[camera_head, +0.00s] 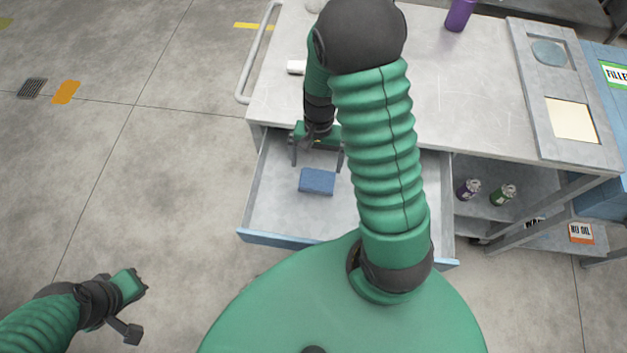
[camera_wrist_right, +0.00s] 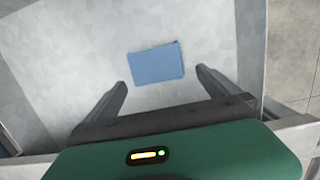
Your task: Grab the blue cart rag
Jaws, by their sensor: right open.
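The blue cart rag (camera_head: 317,181) lies folded as a flat block on the bottom of the open drawer (camera_head: 270,206). It also shows in the right wrist view (camera_wrist_right: 156,64), ahead of the fingers and roughly centred between them. My right gripper (camera_head: 318,160) is open and empty at the drawer's far side, just behind the rag in the head view. In the wrist view its two fingers (camera_wrist_right: 162,80) stand apart, and I see no contact with the rag. My left gripper (camera_head: 138,308) is at the lower left over the floor, away from the cart; its jaw state is unclear.
The grey cart top (camera_head: 460,80) is above the drawer, with a purple bottle (camera_head: 459,14) at the back and a small white object (camera_head: 296,67) at the left. Several cans, including a green one (camera_head: 503,195), stand on the right shelf. The left floor is clear.

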